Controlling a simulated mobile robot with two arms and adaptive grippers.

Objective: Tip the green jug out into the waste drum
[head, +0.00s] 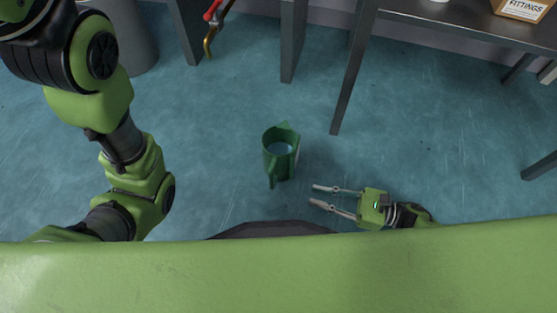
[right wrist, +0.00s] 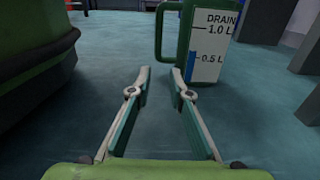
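The green jug (head: 278,163) stands upright on the blue floor near the middle of the head view. Its handle faces my body, and its inside looks pale blue. In the right wrist view the jug (right wrist: 208,45) is ahead and slightly right, with a "DRAIN" scale on its side and its handle to the left. My right gripper (head: 316,195) is open and empty, low and to the right of the jug, apart from it; its fingers (right wrist: 160,74) point towards the jug's handle side. My left gripper is out of view. A grey cylinder (head: 138,42), perhaps the waste drum, is partly hidden behind my left arm.
A dark table (head: 455,28) with a "FITTINGS" box (head: 523,8) stands at the upper right, its legs reaching the floor. A red-handled tool (head: 212,18) shows at the top. The floor around the jug is clear.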

